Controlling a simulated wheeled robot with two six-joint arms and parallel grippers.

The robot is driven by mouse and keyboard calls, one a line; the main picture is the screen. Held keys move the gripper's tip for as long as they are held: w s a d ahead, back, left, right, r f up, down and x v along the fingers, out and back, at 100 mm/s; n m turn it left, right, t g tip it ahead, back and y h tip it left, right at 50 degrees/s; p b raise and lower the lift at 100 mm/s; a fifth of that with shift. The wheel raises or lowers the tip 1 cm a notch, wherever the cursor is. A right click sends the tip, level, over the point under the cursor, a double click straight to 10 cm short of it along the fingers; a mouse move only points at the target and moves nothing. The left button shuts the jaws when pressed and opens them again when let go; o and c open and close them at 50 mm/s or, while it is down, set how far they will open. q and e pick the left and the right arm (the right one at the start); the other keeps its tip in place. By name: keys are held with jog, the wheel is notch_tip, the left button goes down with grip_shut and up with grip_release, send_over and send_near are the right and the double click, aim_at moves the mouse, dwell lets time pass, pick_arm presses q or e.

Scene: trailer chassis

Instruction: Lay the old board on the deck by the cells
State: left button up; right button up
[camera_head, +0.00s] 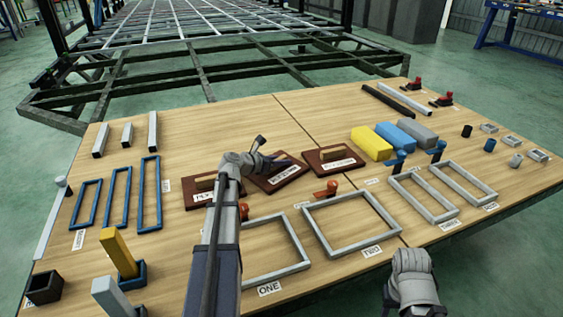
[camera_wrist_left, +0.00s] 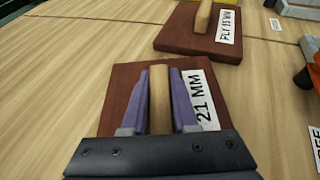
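Three brown boards with wooden handles and white labels lie in a row mid-table. My left gripper (camera_head: 262,160) is at the middle board (camera_head: 285,177), which sits at an angle to the others. In the left wrist view its fingers (camera_wrist_left: 161,100) press close on both sides of the handle of this board (camera_wrist_left: 124,88), labelled "21 MM" in part. I cannot tell whether it is lifted. The left board (camera_head: 203,194) and right board (camera_head: 333,159), labelled "PLY 15 MM" in the wrist view (camera_wrist_left: 190,38), stand apart. My right gripper (camera_head: 411,272) is at the front edge, its fingers unclear.
Grey frames (camera_head: 345,247) and blue frames (camera_head: 118,197) lie flat around the boards. Yellow, blue and grey blocks (camera_head: 371,143) sit to the right. Blue holders (camera_head: 133,277) stand front left. The trailer chassis (camera_head: 190,75) lies behind the table.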

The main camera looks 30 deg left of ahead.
pick_arm(q)
jog(key=o, duration=0.5)
jog(key=shift+r+p, duration=0.25)
jog(key=shift+p, duration=0.05)
jog(key=p+v, duration=0.4)
jog(key=v, duration=0.8)
jog(key=shift+f, duration=0.1)
